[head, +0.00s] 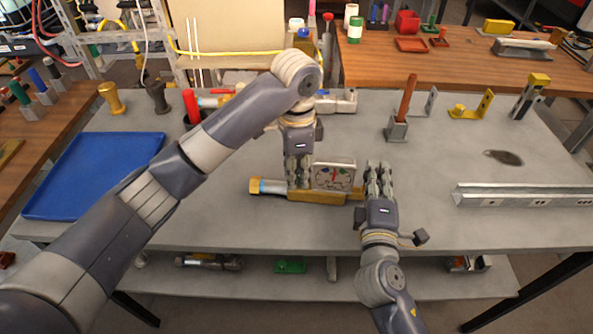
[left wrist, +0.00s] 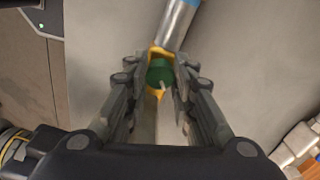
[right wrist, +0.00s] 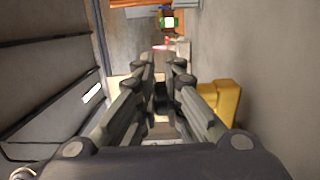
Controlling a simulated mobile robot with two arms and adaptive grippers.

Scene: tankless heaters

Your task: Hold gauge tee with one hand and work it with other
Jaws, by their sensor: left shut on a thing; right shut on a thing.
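The gauge tee lies on the grey bench, a brass-yellow body (head: 318,198) with a silver and blue pipe end (head: 270,186) at its left and a square dial gauge (head: 333,176) standing behind it. My left gripper (head: 299,184) reaches down from above and is shut on the tee, left of the gauge. In the left wrist view a green part (left wrist: 160,72) with yellow around it sits between the fingers. My right gripper (head: 379,168) is shut at the tee's right end, beside the gauge; the fingers hide which part it grips. Yellow brass (right wrist: 222,100) shows beside its fingers in the right wrist view.
A blue tray (head: 92,172) lies at the bench's left. A metal channel (head: 522,195) lies at the right. A red rod in a grey block (head: 397,128) and several yellow and silver fittings stand along the back. The bench front is mostly clear.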

